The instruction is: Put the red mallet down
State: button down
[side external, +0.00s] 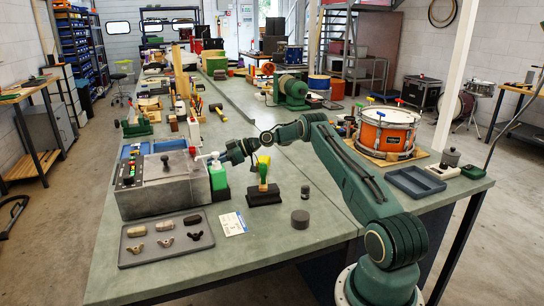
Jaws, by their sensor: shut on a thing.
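My gripper (209,157) reaches left from the arm and is shut on the red mallet. The mallet's small red head (192,151) shows just left of the fingers, over the right end of a grey control box (178,190). Most of its handle is hidden or too small to make out. I cannot tell whether the head touches the box. A dark stand (264,197) to the right of the gripper holds upright yellow and green mallets (264,168).
A grey tray (135,251) with small parts, a card (232,223) and a dark cylinder (300,219) lie in front. The front middle bench (265,245) is clear.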

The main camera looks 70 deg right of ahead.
notch_tip(320, 180, up, 19)
jog(key=shift+r, duration=0.15)
dwell(0.5)
dwell(0.4)
jog(key=shift+d, duration=0.15)
jog(key=shift+s+d+m+t+h, duration=1.1)
jog(key=shift+s+d+m+h, duration=1.1)
jog(key=shift+d, duration=2.3)
notch_tip(320, 180, down, 16)
jog(key=h, duration=0.1)
jog(key=shift+w+r, duration=0.25)
jog(key=shift+w, duration=0.15)
jog(key=shift+f, duration=2.15)
jog(key=shift+f, duration=0.15)
